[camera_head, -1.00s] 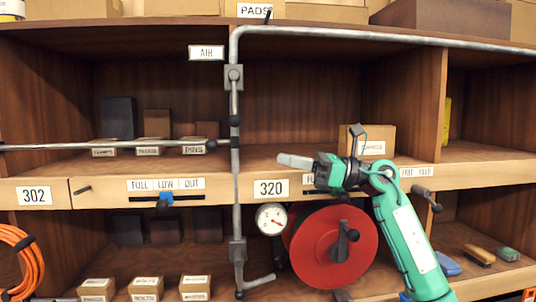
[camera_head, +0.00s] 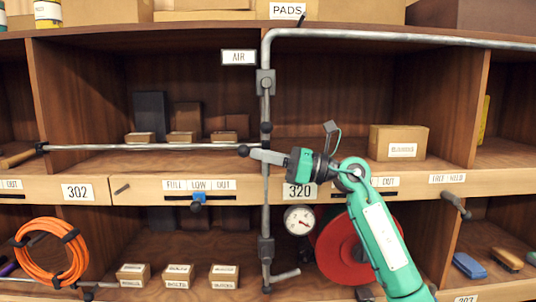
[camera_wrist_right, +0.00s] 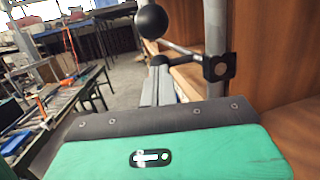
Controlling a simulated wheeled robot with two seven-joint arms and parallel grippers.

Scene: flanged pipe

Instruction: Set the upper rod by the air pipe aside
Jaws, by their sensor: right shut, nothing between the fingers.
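The upper rod (camera_head: 150,147) is a thin grey bar lying level across the front of the upper left shelf opening. Its right end has a dark ball (camera_head: 243,150) just left of the upright air pipe (camera_head: 266,195), under the AIR sign (camera_head: 238,57). My right gripper (camera_head: 257,155) is shut and empty. Its fingertips point left, in front of the pipe and close to the ball. In the right wrist view the shut fingers (camera_wrist_right: 159,85) point at a dark ball (camera_wrist_right: 160,61), partly hidden by the tips. My left gripper is out of view.
A larger dark knob (camera_wrist_right: 151,20) on a stalk stands near the fingers, beside the pipe's bracket (camera_wrist_right: 219,67). Below are a gauge (camera_head: 299,220), a red reel (camera_head: 345,250) and a lever (camera_head: 198,202). A carton (camera_head: 398,142) sits on the right shelf.

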